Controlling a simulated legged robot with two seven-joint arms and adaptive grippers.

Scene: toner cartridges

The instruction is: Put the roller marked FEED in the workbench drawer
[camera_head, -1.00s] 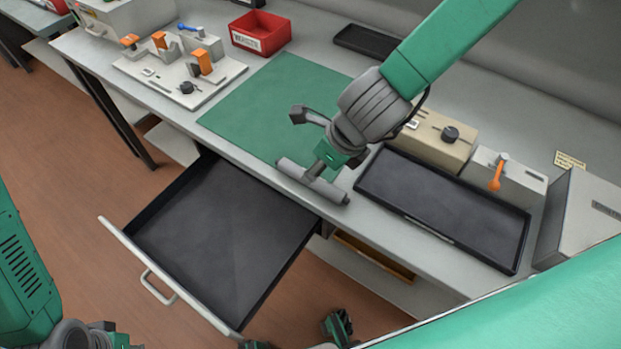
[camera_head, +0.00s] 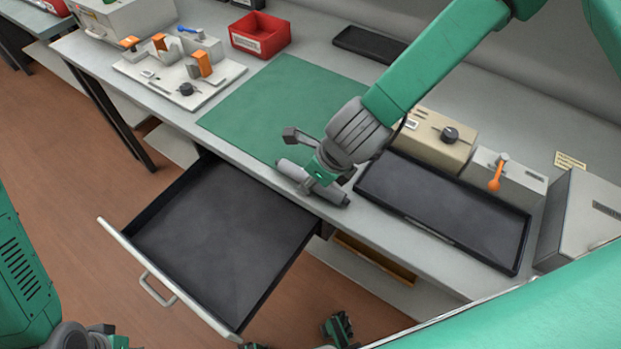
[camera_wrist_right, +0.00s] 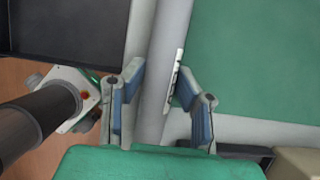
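A grey roller (camera_head: 330,193) lies at the table's front edge beside the green mat; any marking on it is not readable. My right gripper (camera_head: 313,181) is down over the roller's middle and hides part of it. In the right wrist view the roller (camera_wrist_right: 162,40) runs between the two blue-padded fingers of my right gripper (camera_wrist_right: 158,95), which look open around it; contact is not clear. The workbench drawer (camera_head: 122,242) is pulled out and empty, just in front of the roller.
An empty black tray (camera_head: 440,241) lies right of the roller. Behind it are a beige box (camera_head: 432,150) and a box with an orange lever (camera_head: 495,180). A red bin (camera_head: 260,35) and a white fixture plate (camera_head: 180,88) stand further left. The green mat (camera_head: 275,95) is clear.

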